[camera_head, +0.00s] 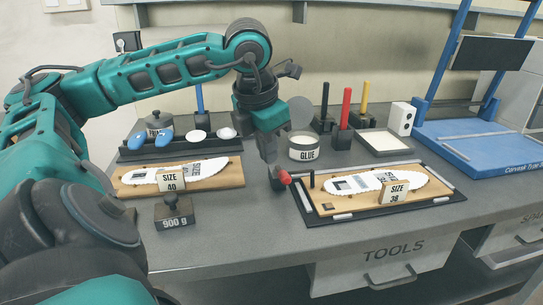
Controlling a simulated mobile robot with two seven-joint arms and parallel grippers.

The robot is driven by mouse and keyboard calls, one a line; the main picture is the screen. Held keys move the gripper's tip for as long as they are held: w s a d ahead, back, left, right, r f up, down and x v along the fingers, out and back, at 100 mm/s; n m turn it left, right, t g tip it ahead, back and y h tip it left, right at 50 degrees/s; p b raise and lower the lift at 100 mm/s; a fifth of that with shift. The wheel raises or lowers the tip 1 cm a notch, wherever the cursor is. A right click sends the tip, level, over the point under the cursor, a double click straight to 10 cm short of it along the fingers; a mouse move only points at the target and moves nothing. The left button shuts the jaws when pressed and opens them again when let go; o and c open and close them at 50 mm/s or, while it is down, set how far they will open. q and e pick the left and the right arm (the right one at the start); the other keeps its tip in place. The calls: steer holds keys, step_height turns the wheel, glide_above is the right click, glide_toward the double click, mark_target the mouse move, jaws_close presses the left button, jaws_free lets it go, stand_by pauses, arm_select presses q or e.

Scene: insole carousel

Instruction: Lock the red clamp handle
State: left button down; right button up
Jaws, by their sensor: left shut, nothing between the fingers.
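The red clamp handle (284,177) is a small red knob at the left edge of the black fixture (336,219). The fixture holds a wooden board (322,203) with a white insole (420,181) and a "SIZE 38" block (397,192). My left gripper (274,170) points down just left of and behind the red handle. Its fingers are shut with nothing between them. It looks very close to the handle, but I cannot tell whether they touch. The clamp's lower part is partly hidden. My right gripper is not in view.
A "SIZE 40" board (228,177) and a 900 g weight (174,213) stand to the left. A glue tin (303,147) and upright red (346,107) and yellow (364,97) tools stand behind. A blue frame (480,147) is at right. The front counter strip is clear.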

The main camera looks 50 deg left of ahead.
arm_select(q)
steer(key=s+d+r+p, duration=0.3)
steer(key=s+d+r, duration=0.1)
steer(key=d, duration=0.1)
steer(key=shift+s+d+r, duration=0.15)
steer(key=shift+d+r, duration=0.2)
steer(key=shift+r, duration=0.05)
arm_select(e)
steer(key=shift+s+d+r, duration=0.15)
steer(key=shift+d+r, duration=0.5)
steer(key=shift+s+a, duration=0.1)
